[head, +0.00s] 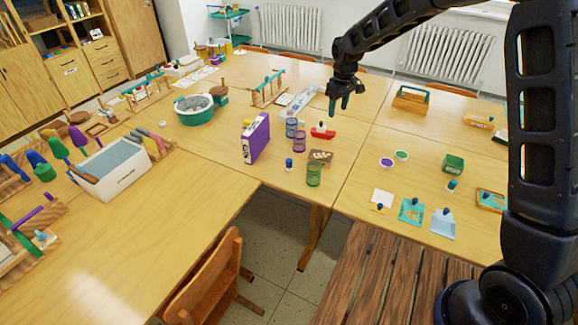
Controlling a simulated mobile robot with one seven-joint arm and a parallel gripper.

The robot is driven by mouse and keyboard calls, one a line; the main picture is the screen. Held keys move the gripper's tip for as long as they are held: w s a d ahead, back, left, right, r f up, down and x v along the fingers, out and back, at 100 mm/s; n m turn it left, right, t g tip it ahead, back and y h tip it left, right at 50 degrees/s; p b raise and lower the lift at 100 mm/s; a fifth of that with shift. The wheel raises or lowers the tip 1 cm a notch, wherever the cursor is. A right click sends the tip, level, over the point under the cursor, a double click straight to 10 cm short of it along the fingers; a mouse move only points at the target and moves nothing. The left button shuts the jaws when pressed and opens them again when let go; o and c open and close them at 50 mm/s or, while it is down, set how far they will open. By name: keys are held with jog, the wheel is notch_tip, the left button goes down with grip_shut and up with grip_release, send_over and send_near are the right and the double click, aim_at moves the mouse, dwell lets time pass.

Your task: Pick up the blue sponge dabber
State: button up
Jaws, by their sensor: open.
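My gripper (339,106) hangs open and empty above the far part of the tables, fingers pointing down. Which item is the blue sponge dabber is hard to tell at this size. A small upright blue item (289,164) with a pale base stands on the middle table, left of the green mesh cup, below and left of my gripper. Other small blue-topped pieces stand on the right table: one on a white and yellow card (380,207), one on a teal card (411,211) and one on a light blue card (443,222). My gripper is apart from all of them.
A white bin (115,180) stands left. A wooden chair (205,280) is in front; bare tabletop lies lower left.

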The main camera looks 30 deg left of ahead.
aim_at(289, 160)
jog(key=s+a+f+n, duration=0.1)
jog(key=s+a+f, duration=0.2)
jog(key=a+f, duration=0.2)
jog(key=s+a+f+n, duration=0.1)
jog(key=s+a+f, duration=0.2)
jog(key=a+f, duration=0.2)
jog(key=s+a+f+n, duration=0.1)
jog(key=s+a+f, duration=0.2)
jog(key=f, duration=0.7)
jog(key=shift+a+f+g+h, duration=0.1)
jog(key=shift+a+g+h, duration=0.25)
jog(key=shift+a, duration=0.8)
jog(key=shift+w+f, duration=0.2)
jog(key=shift+f, duration=1.15)
jog(key=shift+w+f, duration=0.15)
jog(key=shift+f, duration=1.15)
jog(key=c, duration=1)
